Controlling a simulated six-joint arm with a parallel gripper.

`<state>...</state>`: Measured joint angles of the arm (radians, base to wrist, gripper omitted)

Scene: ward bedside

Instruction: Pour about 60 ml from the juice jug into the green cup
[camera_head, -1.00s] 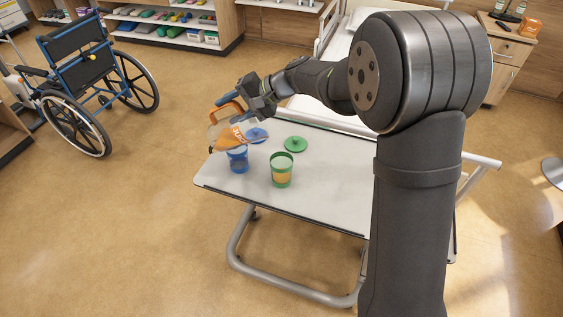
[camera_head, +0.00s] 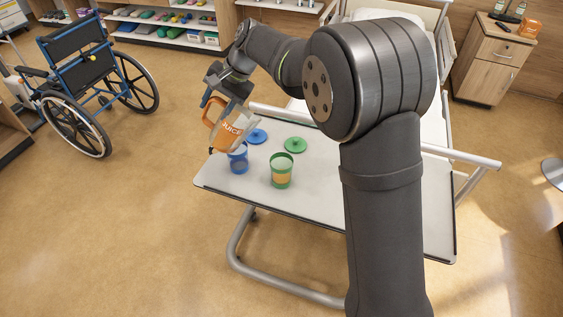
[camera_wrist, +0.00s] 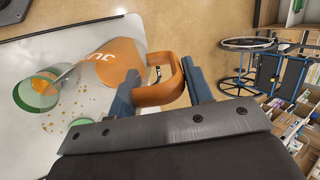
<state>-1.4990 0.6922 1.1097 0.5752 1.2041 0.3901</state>
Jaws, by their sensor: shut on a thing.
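The juice jug (camera_head: 233,128), clear with an orange band and an orange handle, is tilted above the tray table, just behind and above the blue cup (camera_head: 238,162). My gripper (camera_head: 228,84) is shut on the jug's handle, which shows between the fingers in the wrist view (camera_wrist: 162,84). The green cup (camera_head: 281,170) stands upright on the table to the right of the jug, with orange liquid showing in its lower part. No stream is clearly visible.
A blue lid (camera_head: 257,136) and a green lid (camera_head: 295,144) lie on the white tray table (camera_head: 330,190). The table's front and right are clear. A bed stands behind it, and a wheelchair (camera_head: 85,85) stands to the left on the floor.

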